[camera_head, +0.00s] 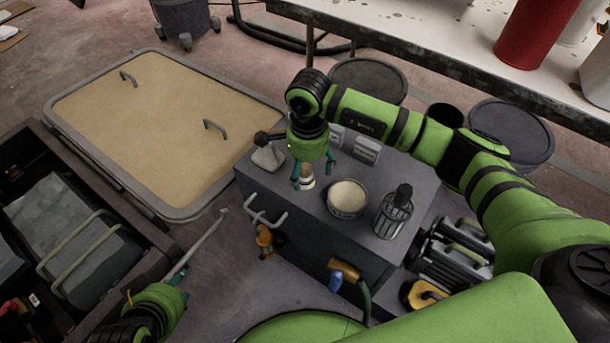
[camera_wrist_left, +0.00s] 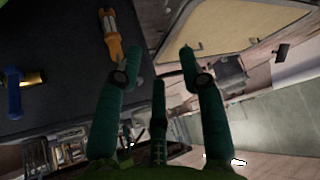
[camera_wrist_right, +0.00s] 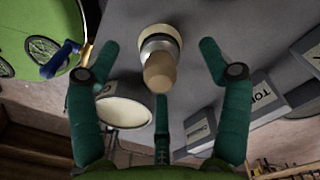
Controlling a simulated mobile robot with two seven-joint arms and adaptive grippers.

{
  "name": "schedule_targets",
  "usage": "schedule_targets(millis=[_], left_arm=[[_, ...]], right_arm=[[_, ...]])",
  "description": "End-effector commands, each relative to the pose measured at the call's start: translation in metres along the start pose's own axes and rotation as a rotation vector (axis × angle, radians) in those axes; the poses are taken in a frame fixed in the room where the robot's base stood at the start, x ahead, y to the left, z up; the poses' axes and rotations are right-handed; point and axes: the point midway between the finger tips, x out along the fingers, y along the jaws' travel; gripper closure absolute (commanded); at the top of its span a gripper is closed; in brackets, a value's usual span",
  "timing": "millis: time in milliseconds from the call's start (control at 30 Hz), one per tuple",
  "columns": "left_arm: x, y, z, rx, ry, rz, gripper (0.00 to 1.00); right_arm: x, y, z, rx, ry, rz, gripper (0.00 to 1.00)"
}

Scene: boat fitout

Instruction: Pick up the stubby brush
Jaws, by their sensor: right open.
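The stubby brush (camera_head: 307,182) stands upright on the grey cabinet top, handle up. In the right wrist view the brush (camera_wrist_right: 160,72) shows a rounded wooden handle, a metal collar and a pale base. My right gripper (camera_head: 312,174) is above it, pointing down. Its fingers are apart, one on each side of the brush, with gaps visible in the right wrist view. My left gripper (camera_head: 181,286) is low at the left, away from the brush. In the left wrist view its fingers (camera_wrist_left: 160,54) are apart with nothing between them.
A bowl (camera_head: 347,198) with pale contents and a wire-caged container (camera_head: 394,213) stand right of the brush on the cabinet (camera_head: 310,222). Small labelled boxes (camera_head: 366,152) stand behind. Hand tools (camera_head: 264,242) hang on the cabinet front. An open chest (camera_head: 68,240) is at left.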

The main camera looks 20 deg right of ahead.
Motion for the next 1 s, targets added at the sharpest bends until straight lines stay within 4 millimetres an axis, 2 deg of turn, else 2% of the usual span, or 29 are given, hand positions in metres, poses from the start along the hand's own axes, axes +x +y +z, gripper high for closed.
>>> schedule_targets(millis=[33,200,467,500,567,600,633,767,800,1000], left_arm=[[0.002,0.001,-0.008,0.004,0.043,0.001,0.6],[0.002,0.005,-0.028,0.012,0.138,0.005,0.6],[0.001,0.005,-0.032,0.013,0.155,0.006,0.6],[0.001,0.005,-0.032,0.013,0.155,0.006,0.6],[0.001,0.005,-0.032,0.013,0.154,0.006,0.6],[0.001,0.005,-0.032,0.013,0.154,0.006,0.6],[0.001,0.005,-0.032,0.013,0.154,0.006,0.6],[0.001,0.005,-0.032,0.013,0.153,0.006,0.6],[0.001,0.005,-0.032,0.013,0.153,0.006,0.6],[0.001,0.005,-0.032,0.013,0.152,0.006,0.6]], right_arm=[[0.008,0.0,0.001,0.0,-0.002,0.002,0.22],[0.02,0.0,0.001,0.0,-0.001,0.0,0.22],[0.021,0.0,0.001,0.0,-0.001,-0.001,0.22],[0.021,0.0,0.001,0.0,-0.001,-0.001,0.26],[0.021,0.0,0.001,0.0,-0.001,-0.001,0.5],[0.021,0.0,0.001,0.0,-0.001,-0.001,0.66],[0.021,0.0,0.001,0.0,-0.001,-0.001,0.75],[0.021,0.0,0.001,0.0,-0.001,-0.001,0.76],[0.021,0.0,0.001,0.0,-0.001,-0.001,0.8],[0.021,0.0,0.0,0.0,-0.001,-0.001,0.8]])
